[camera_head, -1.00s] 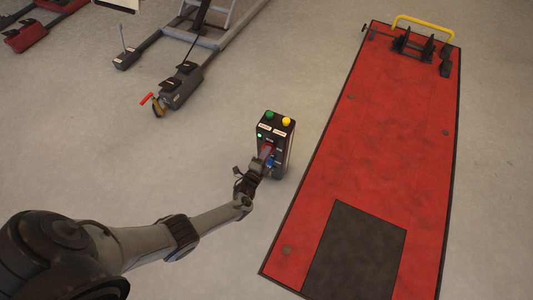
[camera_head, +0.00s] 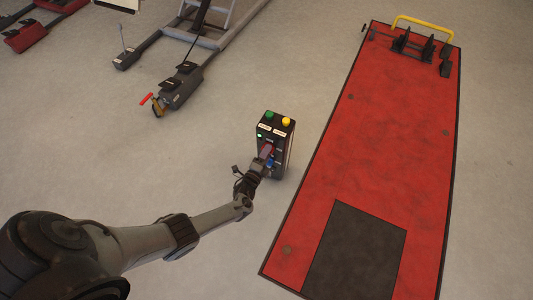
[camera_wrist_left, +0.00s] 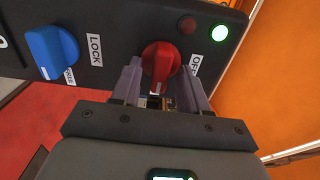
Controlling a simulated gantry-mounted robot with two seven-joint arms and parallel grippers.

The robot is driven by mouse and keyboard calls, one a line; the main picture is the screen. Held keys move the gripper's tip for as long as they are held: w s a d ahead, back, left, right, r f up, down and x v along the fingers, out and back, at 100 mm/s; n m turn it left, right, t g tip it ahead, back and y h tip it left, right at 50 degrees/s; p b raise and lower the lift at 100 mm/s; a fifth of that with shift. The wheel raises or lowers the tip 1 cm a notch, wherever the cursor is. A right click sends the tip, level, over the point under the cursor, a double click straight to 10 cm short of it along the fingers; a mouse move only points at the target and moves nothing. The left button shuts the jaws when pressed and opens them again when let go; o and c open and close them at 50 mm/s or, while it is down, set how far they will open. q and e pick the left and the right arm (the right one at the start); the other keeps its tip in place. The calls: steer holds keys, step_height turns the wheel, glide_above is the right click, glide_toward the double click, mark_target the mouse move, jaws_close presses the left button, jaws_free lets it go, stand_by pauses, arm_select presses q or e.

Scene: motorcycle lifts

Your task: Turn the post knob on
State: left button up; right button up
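The dark control post (camera_head: 274,146) stands upright on the floor, with a green and a yellow button on top. In the left wrist view its panel (camera_wrist_left: 112,12) carries a red knob (camera_wrist_left: 161,58) beside a label partly hidden, seeming to begin "OF". A blue knob (camera_wrist_left: 52,50) sits to its left by a "LOCK" label. A green lamp (camera_wrist_left: 219,33) is lit; the dark red one beside it looks unlit. My left gripper (camera_wrist_left: 163,82) is at the panel, its fingers apart on either side of the red knob's lower part, with a gap visible at the right finger. My right gripper is out of view.
A red lift platform (camera_head: 392,130) with a dark panel lies right of the post. A grey lift frame (camera_head: 192,40) with a red-handled end is at upper left. Bare concrete floor (camera_head: 130,175) lies left of the post.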

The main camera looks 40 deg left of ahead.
arm_select(q)
steer(key=shift+s, duration=0.15)
steer(key=p+v, duration=0.4)
steer(key=v, duration=0.6)
steer(key=shift+s, duration=0.3)
